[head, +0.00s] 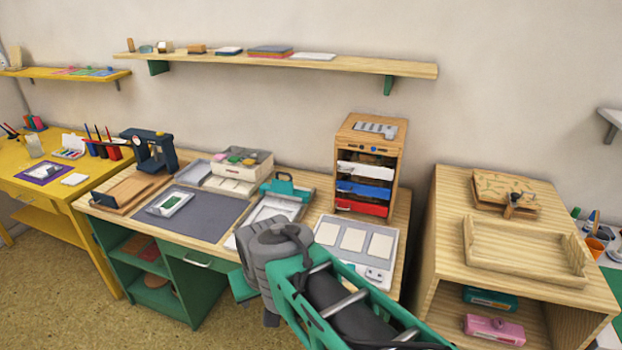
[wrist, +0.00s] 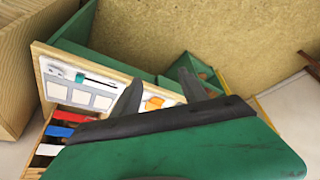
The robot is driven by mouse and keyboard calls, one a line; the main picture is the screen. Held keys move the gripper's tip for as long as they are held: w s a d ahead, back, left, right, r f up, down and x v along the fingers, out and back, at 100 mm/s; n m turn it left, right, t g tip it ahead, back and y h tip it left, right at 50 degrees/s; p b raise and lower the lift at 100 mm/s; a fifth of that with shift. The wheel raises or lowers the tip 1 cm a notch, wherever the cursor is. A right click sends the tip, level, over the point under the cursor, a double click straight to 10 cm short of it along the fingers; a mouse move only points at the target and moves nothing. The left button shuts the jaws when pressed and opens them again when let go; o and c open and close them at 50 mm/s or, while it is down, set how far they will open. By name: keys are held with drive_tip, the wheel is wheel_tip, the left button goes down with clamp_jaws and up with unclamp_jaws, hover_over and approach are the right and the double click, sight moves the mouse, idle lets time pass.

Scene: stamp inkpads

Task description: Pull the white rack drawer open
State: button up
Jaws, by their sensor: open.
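The wooden rack (head: 398,150) stands at the back right of the desk. It holds a white drawer (head: 365,171) on top, a blue drawer (head: 363,189) in the middle and a red drawer (head: 361,207) at the bottom. The white drawer's front looks about in line with the others. In the wrist view the white drawer (wrist: 47,149) is at the lower left, partly cut off by my gripper's body. My gripper (wrist: 160,82) is open with nothing between its fingers, apart from the drawers. In the head view my arm's end is in front of the desk; its fingertips are hidden.
A tray with pale cards (head: 325,232) lies in front of the rack. A teal-handled item on a tray (head: 285,188) is to its left. A wooden cabinet (head: 450,195) stands to the right, and a wall shelf (head: 340,66) runs above.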

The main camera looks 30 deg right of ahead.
drive_tip(key=shift+o, duration=0.6)
drive_tip(key=w+d+f+m+t+h+b, duration=0.3)
drive_tip(key=w+d+b, duration=0.3)
drive_tip(key=w+d, duration=0.8)
drive_tip(key=shift+w+m+h, duration=0.5)
drive_tip(key=shift+w+m, duration=0.2)
drive_tip(key=shift+w, duration=0.15)
drive_tip(key=w+d+m+t+h+b, duration=0.1)
drive_tip(key=w+d+h+b, duration=0.1)
drive_tip(key=d, duration=0.8)
drive_tip(key=w+d+r+m+t+h+b, duration=0.1)
drive_tip(key=w+d+m+h+b, duration=0.1)
drive_tip(key=w+d+h, duration=0.2)
drive_tip(key=w+d+m+t+h+b, duration=0.1)
drive_tip(key=w+d, duration=0.7)
drive_tip(key=d, duration=0.8)
drive_tip(key=h+b, duration=0.1)
drive_tip(key=h, duration=0.1)
drive_tip(key=shift+d+r+m+h, duration=0.2)
drive_tip(key=shift+d+m+h, duration=0.1)
drive_tip(key=shift+m, duration=0.1)
drive_tip(key=shift+c, duration=0.2)
clamp_jaws()
drive_tip(key=shift+a, duration=0.1)
